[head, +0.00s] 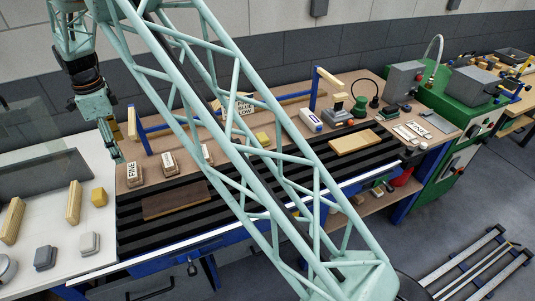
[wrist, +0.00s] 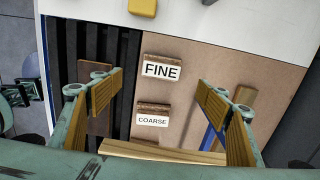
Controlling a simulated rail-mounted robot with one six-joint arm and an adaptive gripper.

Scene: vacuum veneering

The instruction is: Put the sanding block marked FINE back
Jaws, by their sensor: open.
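A small brown-topped piece with a white FINE label (wrist: 161,71) stands on the tan board near the white table; the head view shows it at the board's left end (head: 133,173). I cannot tell whether it is the block itself or a marked holder. A similar COARSE piece (wrist: 152,118) stands beside it, also seen in the head view (head: 169,161). My gripper (head: 114,150) hangs above the board behind the FINE piece. In the wrist view my gripper (wrist: 160,78) is open, its wood-faced fingers apart with nothing visibly gripped, the FINE label showing between the tips.
Grey blocks (head: 89,243) and upright wooden pieces (head: 73,203) sit on the white table at left. A brown panel (head: 176,200) lies on the black slatted bed. A blue bracket (head: 143,134) stands close to my gripper. My arm hides part of the bench.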

